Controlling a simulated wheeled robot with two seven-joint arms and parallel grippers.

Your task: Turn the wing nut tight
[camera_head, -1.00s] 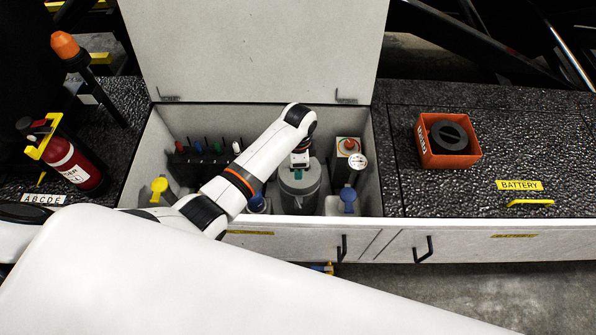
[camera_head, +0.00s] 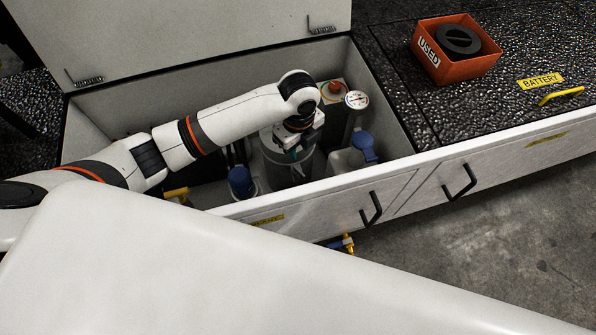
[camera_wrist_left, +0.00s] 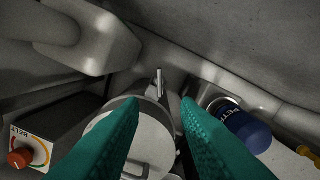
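A grey cylindrical canister (camera_head: 283,165) stands in the open bin in the head view. Its round lid (camera_wrist_left: 128,135) shows in the left wrist view, with a thin upright metal stud (camera_wrist_left: 159,83) at its rim. I cannot clearly make out the wing nut; small parts by the stud are too dark to tell. My left gripper (camera_head: 298,151) points down over the canister. In the left wrist view its two teal fingers (camera_wrist_left: 160,106) are apart, with the stud beyond and between their tips and nothing held. My right gripper is in no view.
A blue-capped bottle (camera_wrist_left: 238,125) stands close beside the canister. A gauge (camera_head: 356,99), a red knob (camera_head: 336,87) and a blue-topped jug (camera_head: 364,145) crowd the right of the bin. An orange "USED" box (camera_head: 428,60) sits on the right-hand deck. The bin's front wall is close.

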